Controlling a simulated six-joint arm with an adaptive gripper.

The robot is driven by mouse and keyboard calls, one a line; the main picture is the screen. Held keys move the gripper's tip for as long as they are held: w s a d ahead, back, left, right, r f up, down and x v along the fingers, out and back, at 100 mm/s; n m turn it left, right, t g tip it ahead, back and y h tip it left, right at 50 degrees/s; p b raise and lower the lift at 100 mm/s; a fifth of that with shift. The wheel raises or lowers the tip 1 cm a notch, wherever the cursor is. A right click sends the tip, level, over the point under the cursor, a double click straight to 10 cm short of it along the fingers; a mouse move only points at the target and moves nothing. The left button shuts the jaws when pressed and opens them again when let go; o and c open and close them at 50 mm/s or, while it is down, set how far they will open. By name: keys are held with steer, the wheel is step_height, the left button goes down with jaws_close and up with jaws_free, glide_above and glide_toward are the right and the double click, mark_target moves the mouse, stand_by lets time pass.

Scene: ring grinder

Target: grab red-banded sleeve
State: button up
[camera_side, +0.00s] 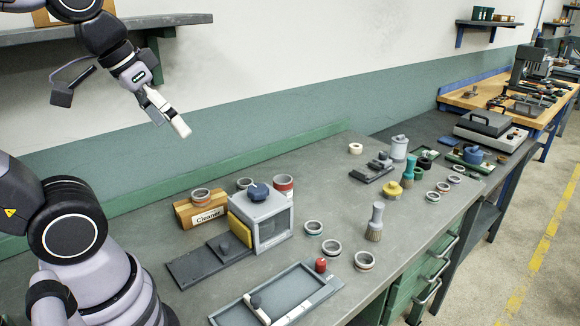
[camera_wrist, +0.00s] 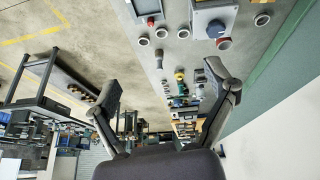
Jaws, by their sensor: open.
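A grey sleeve with a red band (camera_side: 283,186) stands upright on the grey bench, behind the clear-sided box with a blue knob. In the wrist view, a red-rimmed ring beside that box looks like the same sleeve (camera_wrist: 224,43). A lower ring with a reddish band (camera_side: 364,261) lies near the front edge. My gripper (camera_side: 118,112) is high at the upper left, well above and apart from the bench. In the wrist view its two fingers are spread wide, with nothing between them (camera_wrist: 162,88).
The box (camera_side: 272,225) with a blue knob stands beside the sleeve. A wooden "Cleaner" block (camera_side: 202,214) with a ring on top is to its left. Two other rings (camera_side: 314,227) (camera_side: 331,247), a red knob (camera_side: 321,265) and a brush (camera_side: 375,225) stand nearer the front.

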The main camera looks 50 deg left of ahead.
steer(key=w+f+n+g+h, duration=0.2)
steer(key=w+n+h, duration=0.35)
steer(key=w, duration=0.85)
steer(key=n+t+h, duration=0.1)
steer(key=n+t, duration=0.7)
steer(key=n, duration=1.5)
glide_above(290, 196)
steer(key=a, duration=0.3)
step_height(290, 196, down, 30)
steer(key=f, duration=0.4)
steer(key=s+f, duration=0.1)
steer(key=f, duration=0.1)
steer(key=shift+a+f, duration=0.15)
steer(key=shift+f, duration=0.2)
steer(key=shift+h+x, duration=0.25)
steer(key=shift+x, duration=0.9)
steer(key=shift+w+f, duration=0.2)
steer(key=shift+w, duration=0.15)
